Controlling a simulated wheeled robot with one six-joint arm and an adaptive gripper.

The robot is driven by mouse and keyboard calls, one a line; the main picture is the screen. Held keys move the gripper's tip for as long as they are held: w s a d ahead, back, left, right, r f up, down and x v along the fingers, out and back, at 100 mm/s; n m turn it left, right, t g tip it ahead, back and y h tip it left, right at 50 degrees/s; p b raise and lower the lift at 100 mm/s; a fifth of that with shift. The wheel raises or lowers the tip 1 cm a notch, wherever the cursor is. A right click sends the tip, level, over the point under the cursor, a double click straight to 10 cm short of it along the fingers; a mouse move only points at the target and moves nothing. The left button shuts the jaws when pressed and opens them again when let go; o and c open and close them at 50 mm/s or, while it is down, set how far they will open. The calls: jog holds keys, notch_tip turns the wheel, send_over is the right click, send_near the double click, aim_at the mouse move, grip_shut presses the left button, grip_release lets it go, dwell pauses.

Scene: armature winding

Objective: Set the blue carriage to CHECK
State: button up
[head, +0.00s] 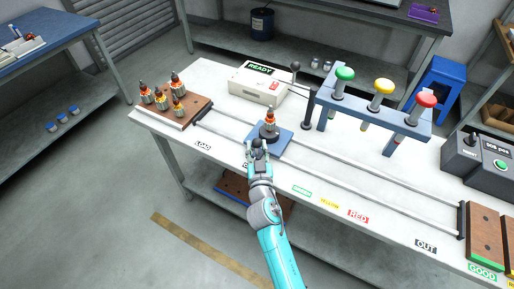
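The blue carriage (282,138) sits on two rails between the LOAD label (203,146) and the GREEN label (302,191). One copper-and-dark armature (270,122) stands upright on it. My gripper (257,145) is at the carriage's front left edge, its fingers overlapping it in the picture. Whether they touch or grip anything there, I cannot tell. A label (246,166) just left of my arm is mostly hidden and unreadable. The checker box (256,85) behind the rails shows READY on a dark display.
A brown tray (196,108) at left holds several armatures. A dark lever post (308,110) stands by the box. YELLOW, RED and OUT labels line the right front.

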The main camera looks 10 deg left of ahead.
jog(key=v, duration=1.2)
dwell(0.3)
jog(key=s+d+f+g, duration=0.1)
jog(key=s+d+f, duration=0.3)
jog(key=s+d, duration=0.4)
jog(key=s+d+f+g, duration=0.1)
jog(key=s+d+f, duration=0.2)
jog(key=s+d, duration=0.5)
jog(key=s+d+r+m+h, duration=0.1)
jog(key=s+d+r, duration=0.1)
jog(key=s, duration=0.5)
jog(key=s+d+r+m+h, duration=0.1)
jog(key=s+d+r+h, duration=0.1)
jog(key=s, duration=0.6)
jog(key=s+d+r+h, duration=0.1)
jog(key=s+d+r, duration=0.2)
jog(key=s+r, duration=0.2)
jog(key=shift+s+d+r+m+g, duration=0.15)
jog(key=shift+s+d+m+g, duration=0.2)
jog(key=shift+s, duration=0.9)
